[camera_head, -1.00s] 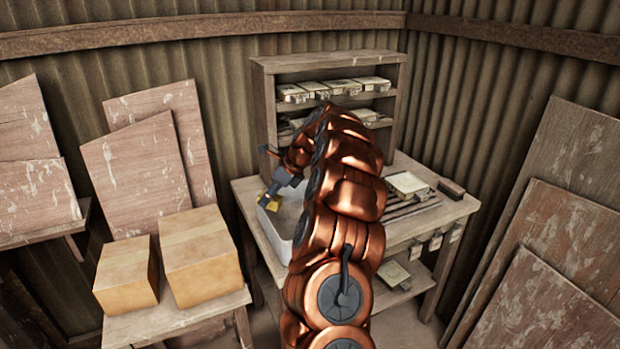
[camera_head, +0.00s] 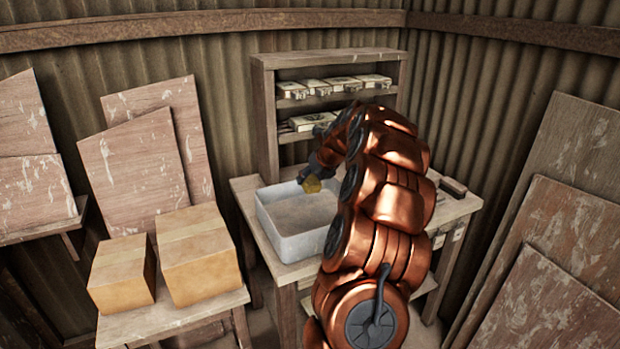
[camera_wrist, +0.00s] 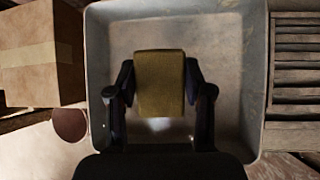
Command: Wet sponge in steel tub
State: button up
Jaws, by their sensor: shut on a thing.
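The sponge (camera_wrist: 160,85) is a yellow-brown block, held between the two dark fingers of my gripper (camera_wrist: 160,92). In the head view, the sponge (camera_head: 312,185) shows at the end of my gripper (camera_head: 316,178), above the far right part of the steel tub (camera_head: 290,245). The tub is a pale grey, open rectangular basin on the workbench. In the wrist view, the tub (camera_wrist: 107,40) lies beneath the sponge and surrounds it in the picture. The sponge looks raised above the tub floor. Whether the tub holds water I cannot tell.
A wooden bench (camera_head: 245,185) carries the tub. A shelf unit (camera_head: 262,110) with several tile-like blocks stands at its back. Two cardboard boxes (camera_head: 200,257) sit on a low table at left. A slatted rack (camera_wrist: 295,75) lies right of the tub in the wrist view.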

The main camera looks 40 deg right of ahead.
aim_at(310, 177)
jog(key=shift+f+b, duration=1.25)
jog(key=shift+f, duration=0.35)
jog(key=shift+f+p, duration=0.1)
jog(key=shift+p, duration=0.3)
jog(key=shift+f+p, duration=0.7)
jog(key=shift+f, duration=2.15)
jog(key=shift+r+p, duration=4.8)
jog(key=shift+p, duration=0.3)
notch_tip(310, 177, up, 4)
jog(key=p, duration=0.4)
jog(key=shift+p, duration=0.4)
